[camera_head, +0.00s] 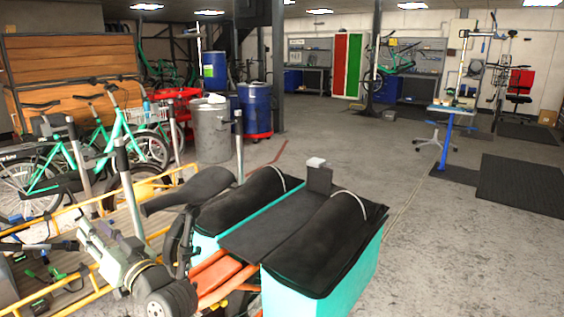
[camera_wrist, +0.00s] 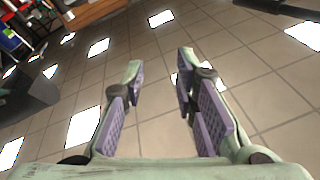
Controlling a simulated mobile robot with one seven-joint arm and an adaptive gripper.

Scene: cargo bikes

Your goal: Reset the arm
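My gripper (camera_wrist: 158,75) shows in the wrist view with two pale green fingers and purple ribbed pads. The fingers stand well apart and nothing is between them. Behind them is a tiled surface with bright rectangular panels, which looks like the ceiling. In the head view, a pale green and dark jointed part (camera_head: 125,262), which looks like my arm, is at the lower left, in front of the yellow-railed cargo bed. I cannot make out the fingertips clearly there.
A cargo bike with a dark saddle (camera_head: 188,188) and teal boxes with black covers (camera_head: 335,235) stands close in front. Green bikes (camera_head: 75,150) are at the left. A grey bin (camera_head: 211,130) and blue barrel (camera_head: 255,108) stand behind.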

